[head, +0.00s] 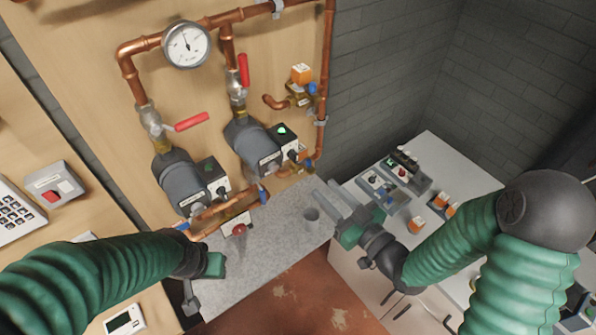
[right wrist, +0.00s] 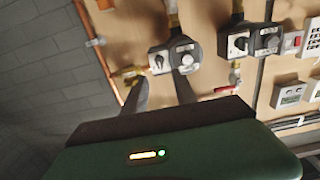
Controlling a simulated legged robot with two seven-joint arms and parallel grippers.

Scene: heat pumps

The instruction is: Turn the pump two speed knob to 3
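Two dark pumps are mounted on the wooden panel in the head view, a right one (head: 252,145) and a left one (head: 180,180). The right pump's control box (head: 286,138) has a green light and a dark knob; the left pump's box (head: 214,178) also has a knob. No pump number or dial setting is readable. In the right wrist view, the right pump's knob (right wrist: 158,61) shows beyond the fingertips. My right gripper (head: 325,193) is open and empty, apart from the boxes. My left gripper (head: 191,300) hangs low at the left; its finger gap is unclear.
Red valve handles (head: 192,121), copper pipes (head: 190,222) and a gauge (head: 187,45) surround the pumps. A white cabinet (head: 350,250) with parts on top stands at right.

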